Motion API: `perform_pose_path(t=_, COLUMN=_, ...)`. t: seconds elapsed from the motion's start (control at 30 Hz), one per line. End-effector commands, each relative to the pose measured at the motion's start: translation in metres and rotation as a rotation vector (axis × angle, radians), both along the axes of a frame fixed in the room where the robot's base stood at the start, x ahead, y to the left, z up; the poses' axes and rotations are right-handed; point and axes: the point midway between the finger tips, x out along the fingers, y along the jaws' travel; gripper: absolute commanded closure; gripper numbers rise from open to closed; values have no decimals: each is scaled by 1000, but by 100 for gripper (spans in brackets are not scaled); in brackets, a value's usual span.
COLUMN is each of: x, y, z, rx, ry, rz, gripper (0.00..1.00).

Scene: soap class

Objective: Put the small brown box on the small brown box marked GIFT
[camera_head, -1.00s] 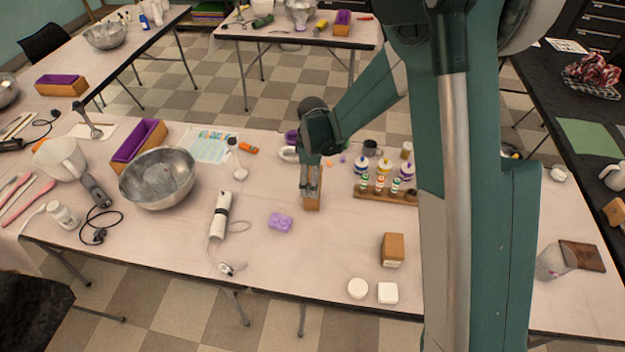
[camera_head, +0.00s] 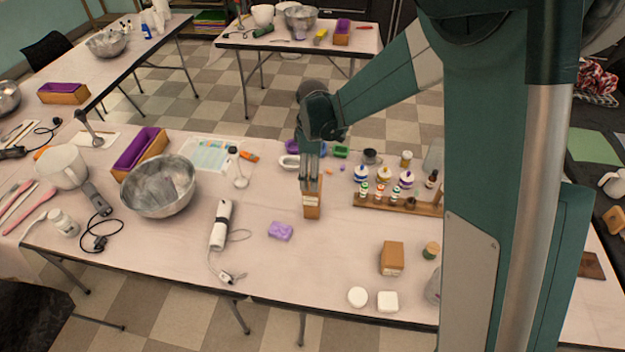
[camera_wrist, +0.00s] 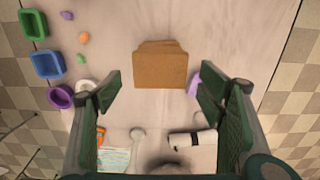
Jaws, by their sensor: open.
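A small brown box (camera_head: 312,208) with a pale label stands upright on the table, directly below my gripper (camera_head: 311,184). A second small brown box (camera_head: 391,257) stands farther right and nearer the table's front edge, with small print low on its front. I cannot read the word GIFT on either box. In the wrist view, one brown box (camera_wrist: 161,68) shows ahead of my gripper (camera_wrist: 160,88), between the lines of its two fingers. The fingers are spread wide and hold nothing. In the head view, they overlap the top of the first box.
A purple soap bar (camera_head: 280,231) lies left of the first box. A wooden rack (camera_head: 385,205) with several small bottles stands to the right. Two white lids (camera_head: 387,301) lie near the front edge. A metal bowl (camera_head: 158,187) stands left. Table between the two boxes is clear.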

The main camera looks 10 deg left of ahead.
Motion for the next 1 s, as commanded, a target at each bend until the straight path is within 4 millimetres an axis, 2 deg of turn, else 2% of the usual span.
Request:
perform_pose_path(t=0.1, x=0, y=0, z=17, rx=0, ry=0, rz=0, gripper=32)
perform_pose_path(t=0.33, x=0, y=0, z=34, rx=0, ry=0, rz=0, gripper=32)
perform_pose_path(t=1.0, x=0, y=0, z=38, rx=0, ry=0, rz=0, gripper=32)
